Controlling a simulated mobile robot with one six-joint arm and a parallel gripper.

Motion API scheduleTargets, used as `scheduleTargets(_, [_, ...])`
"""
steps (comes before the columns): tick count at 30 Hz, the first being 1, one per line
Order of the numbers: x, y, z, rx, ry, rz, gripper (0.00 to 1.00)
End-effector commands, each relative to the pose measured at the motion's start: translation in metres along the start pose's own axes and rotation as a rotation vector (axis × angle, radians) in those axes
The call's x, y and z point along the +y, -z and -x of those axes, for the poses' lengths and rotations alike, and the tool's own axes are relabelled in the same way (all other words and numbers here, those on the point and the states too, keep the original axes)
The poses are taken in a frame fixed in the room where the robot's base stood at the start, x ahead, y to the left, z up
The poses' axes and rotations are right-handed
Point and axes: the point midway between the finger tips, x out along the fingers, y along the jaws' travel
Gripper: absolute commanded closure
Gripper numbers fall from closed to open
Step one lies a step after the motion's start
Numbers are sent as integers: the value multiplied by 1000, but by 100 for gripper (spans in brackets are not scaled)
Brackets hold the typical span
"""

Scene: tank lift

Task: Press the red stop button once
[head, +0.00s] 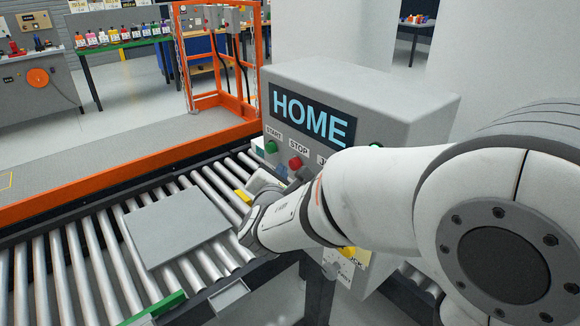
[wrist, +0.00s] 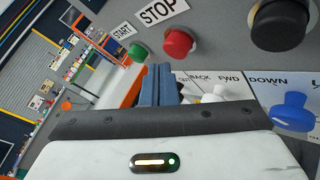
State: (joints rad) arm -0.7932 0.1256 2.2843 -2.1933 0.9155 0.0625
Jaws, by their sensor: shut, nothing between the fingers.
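The red stop button (head: 295,163) is on the front of the grey control box, under a STOP label. It also shows in the wrist view (wrist: 178,43), just above and to the right of the fingertips. My gripper (head: 281,172) is shut and empty, with its blue fingers together in the wrist view (wrist: 160,70). The fingertips are close below the red button; I cannot tell whether they touch it. The control box (head: 400,100) shows HOME on its display (head: 312,117).
A green start button (wrist: 138,52) sits left of the red one, a black knob (wrist: 282,24) right. A blue DOWN control (wrist: 292,112) and a white lever (wrist: 216,95) are lower. A roller conveyor (head: 75,265) carries a grey plate (head: 176,226). An orange frame (head: 183,60) stands behind.

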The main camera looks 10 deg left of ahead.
Motion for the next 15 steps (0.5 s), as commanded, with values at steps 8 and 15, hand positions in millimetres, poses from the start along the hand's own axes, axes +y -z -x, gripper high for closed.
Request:
scheduleTargets(8, [-3, -4, -4, -1, 0, 0, 100])
scheduleTargets(15, [-3, -4, -4, -1, 0, -1, 100])
